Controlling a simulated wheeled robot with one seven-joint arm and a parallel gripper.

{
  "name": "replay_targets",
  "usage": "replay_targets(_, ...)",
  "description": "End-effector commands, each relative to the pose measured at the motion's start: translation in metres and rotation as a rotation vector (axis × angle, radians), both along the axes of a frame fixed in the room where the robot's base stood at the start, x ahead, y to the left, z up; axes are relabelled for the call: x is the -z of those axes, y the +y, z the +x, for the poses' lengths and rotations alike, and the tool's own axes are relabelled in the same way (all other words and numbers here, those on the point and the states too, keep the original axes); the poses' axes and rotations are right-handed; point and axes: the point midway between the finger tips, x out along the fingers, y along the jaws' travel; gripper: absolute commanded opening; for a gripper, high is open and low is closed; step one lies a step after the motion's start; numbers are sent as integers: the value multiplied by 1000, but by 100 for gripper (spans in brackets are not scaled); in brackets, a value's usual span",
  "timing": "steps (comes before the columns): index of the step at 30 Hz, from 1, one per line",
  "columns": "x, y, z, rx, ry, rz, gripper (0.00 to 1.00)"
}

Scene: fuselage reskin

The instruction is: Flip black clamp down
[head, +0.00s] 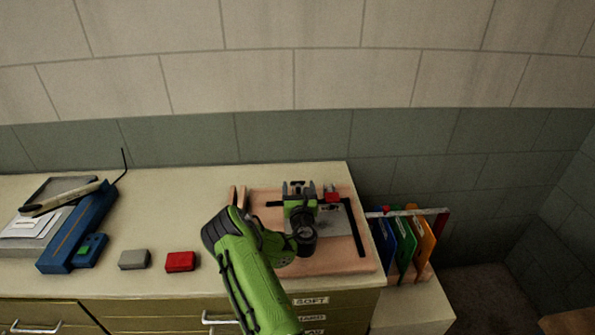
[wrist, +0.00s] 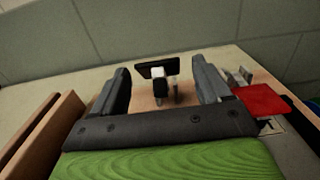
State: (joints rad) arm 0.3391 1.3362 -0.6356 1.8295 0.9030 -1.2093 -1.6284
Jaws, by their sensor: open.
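The black clamp (wrist: 157,69) shows in the wrist view as a black flat head on a pale and metal stem. It stands raised between my gripper's fingers, with visible gaps on both sides. My gripper (wrist: 162,82) is open and empty. In the head view my gripper (head: 300,187) is over the back part of the pinkish board (head: 335,264), and it hides the clamp there. I cannot tell how far the fingers are from the clamp in depth.
A red part (wrist: 265,102) on a metal fitting sits right of my gripper. Wooden pieces (wrist: 32,128) stand at left. On the counter are a red block (head: 181,262), a grey block (head: 134,260) and a blue tool (head: 78,232). Coloured folders (head: 405,240) stand right of the counter.

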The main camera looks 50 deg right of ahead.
Motion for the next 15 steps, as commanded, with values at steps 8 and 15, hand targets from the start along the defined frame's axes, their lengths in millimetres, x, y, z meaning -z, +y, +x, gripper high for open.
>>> replay_targets(8,-1,-24,23,-4,3,2,77)
replay_targets(15,1,-26,25,-3,3,3,77)
